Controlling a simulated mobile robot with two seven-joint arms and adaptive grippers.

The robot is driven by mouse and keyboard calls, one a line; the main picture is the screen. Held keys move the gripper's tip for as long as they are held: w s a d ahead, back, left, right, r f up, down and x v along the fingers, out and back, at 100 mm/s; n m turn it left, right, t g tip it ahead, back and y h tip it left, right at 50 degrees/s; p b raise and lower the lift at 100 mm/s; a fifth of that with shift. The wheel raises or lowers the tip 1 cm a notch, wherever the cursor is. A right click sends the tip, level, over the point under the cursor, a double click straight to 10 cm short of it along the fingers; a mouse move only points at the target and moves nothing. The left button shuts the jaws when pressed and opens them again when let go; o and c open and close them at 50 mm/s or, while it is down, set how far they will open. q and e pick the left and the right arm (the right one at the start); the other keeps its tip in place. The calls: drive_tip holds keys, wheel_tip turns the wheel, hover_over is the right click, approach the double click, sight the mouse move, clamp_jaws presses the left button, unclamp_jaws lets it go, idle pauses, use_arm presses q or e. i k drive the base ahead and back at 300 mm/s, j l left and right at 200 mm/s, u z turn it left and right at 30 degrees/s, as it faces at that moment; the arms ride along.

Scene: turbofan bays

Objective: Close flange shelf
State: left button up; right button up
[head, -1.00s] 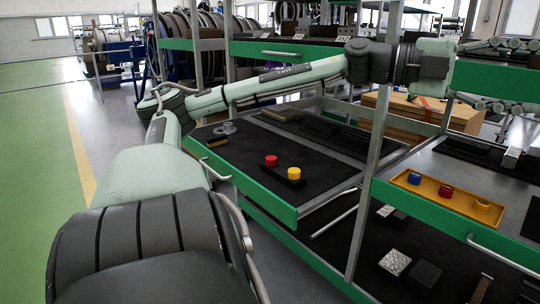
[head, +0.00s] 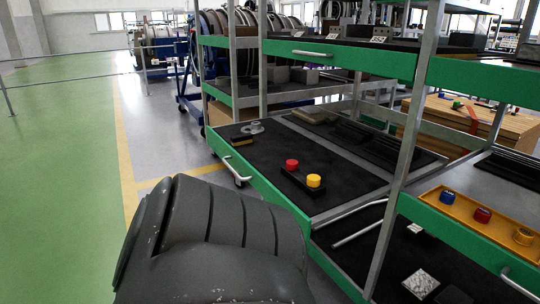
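A shelf (head: 262,196) with a green front edge and a black mat stands pulled out of the rack, its front well forward of the metal uprights. A pale bar handle (head: 237,168) is on its front, towards the left end. Grey flange-like pieces (head: 252,128) lie near its far left corner. A red round piece (head: 291,164) and a yellow round piece (head: 314,181) sit in a black holder (head: 298,186) near the front right. Neither gripper is in view.
A fixed-looking upper green-edged shelf (head: 340,58) is above. A yellow tray (head: 465,216) with blue, red and gold pieces is at right. A metal upright (head: 399,185) stands between. Open floor (head: 165,140) lies left of the rack.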

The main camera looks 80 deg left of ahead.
sight(356, 162)
drive_tip(key=i+u, duration=0.6)
drive_tip(key=u, duration=2.5)
drive_tip(key=z, duration=1.05)
